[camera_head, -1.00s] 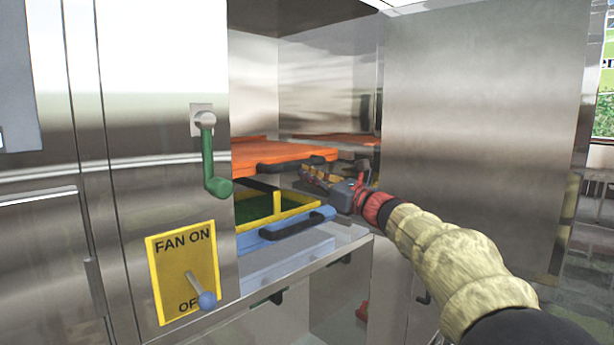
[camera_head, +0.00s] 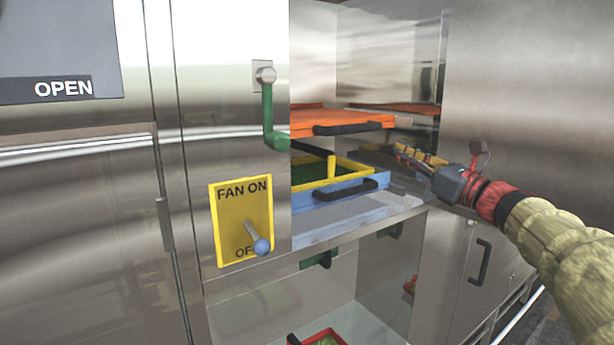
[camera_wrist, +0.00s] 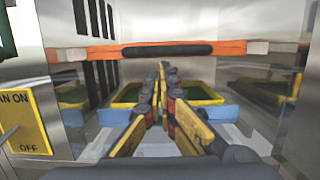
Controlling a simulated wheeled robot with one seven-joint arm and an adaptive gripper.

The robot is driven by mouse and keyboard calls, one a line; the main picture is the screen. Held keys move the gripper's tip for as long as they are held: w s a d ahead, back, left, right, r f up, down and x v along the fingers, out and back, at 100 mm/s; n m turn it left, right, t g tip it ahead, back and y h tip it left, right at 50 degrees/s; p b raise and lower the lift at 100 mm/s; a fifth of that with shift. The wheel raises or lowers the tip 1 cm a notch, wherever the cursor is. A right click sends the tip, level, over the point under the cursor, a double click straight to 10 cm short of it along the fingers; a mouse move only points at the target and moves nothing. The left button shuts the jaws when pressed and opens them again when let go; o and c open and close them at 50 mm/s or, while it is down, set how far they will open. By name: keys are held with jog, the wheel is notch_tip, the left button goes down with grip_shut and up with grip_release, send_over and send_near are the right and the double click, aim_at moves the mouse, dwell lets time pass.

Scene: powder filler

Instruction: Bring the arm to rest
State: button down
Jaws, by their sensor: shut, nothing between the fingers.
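My gripper (camera_head: 407,157) is shut and empty, at the right of the open compartment in the head view. My arm comes in from the right edge, in a tan sleeve. In the wrist view my gripper (camera_wrist: 163,85) points into the compartment, below the orange shelf (camera_wrist: 150,51) with its black handle. The yellow-rimmed tray (camera_head: 352,165) on a blue base (camera_head: 330,196) stands left of the gripper in the head view. In the wrist view the fingers cover the middle of this tray (camera_wrist: 205,102).
The orange shelf (camera_head: 330,121) lies above the tray. A green lever (camera_head: 268,115) and a yellow fan switch plate (camera_head: 232,208) are on the steel front at left. A red-rimmed tray (camera_head: 325,335) is in the lower compartment. A steel door panel (camera_head: 530,100) is at right.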

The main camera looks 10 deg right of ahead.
notch_tip(320, 180, down, 12)
jog(key=a+n+g, duration=0.2)
jog(key=n+g, duration=0.2)
jog(key=n, duration=0.3)
jog(key=s+a+f+n+g+h+b, duration=0.25)
jog(key=s+f+n, duration=0.3)
jog(key=f, duration=0.45)
jog(key=s+a+f+n+g+h+b, duration=0.1)
jog(key=s+a+f+n+g, duration=0.3)
jog(key=s+f, duration=0.45)
jog(key=s+a+f+n+g+h+b, duration=0.1)
jog(key=s+a+f+n+h+b, duration=0.1)
jog(key=s+a+f+n+b, duration=0.2)
jog(key=s+a+f+n+g+h+b, duration=0.1)
jog(key=s+a+f+n+b, duration=0.3)
jog(key=s+f+n+b, duration=0.6)
jog(key=shift+s+a+f+n+h, duration=0.2)
jog(key=shift+s+f+n+h, duration=0.35)
jog(key=shift+s+f, duration=3.85)
jog(key=shift+w+f+g, duration=0.25)
jog(key=shift+w+f, duration=0.55)
